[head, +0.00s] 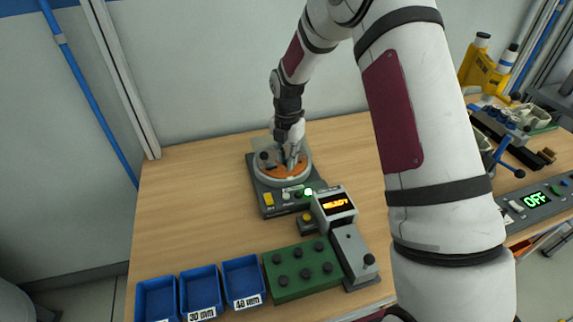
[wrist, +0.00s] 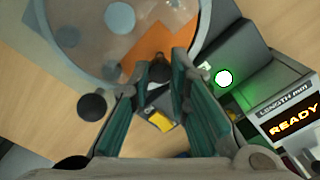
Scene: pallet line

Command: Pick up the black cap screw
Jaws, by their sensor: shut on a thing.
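My gripper (head: 291,160) is down at the round feeder bowl (head: 262,178), which has a grey rim and an orange patch inside. In the wrist view its two teal-padded fingers (wrist: 160,76) are shut on a small dark piece with a round head, the black cap screw (wrist: 159,71). The fingers hide much of the screw's sides. In the head view the screw cannot be made out behind the fingers. In the wrist view the tips and screw lie near the bowl's edge; their height above it is unclear.
A length gauge (head: 335,205) stands at the bowl's right front; its display reads READY in the wrist view. Nearby are a green block (head: 301,292) with several dark knobs and blue bins (head: 241,262), two showing 30 mm and 40 mm labels. The wooden table (head: 190,215) is clear left of the bowl.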

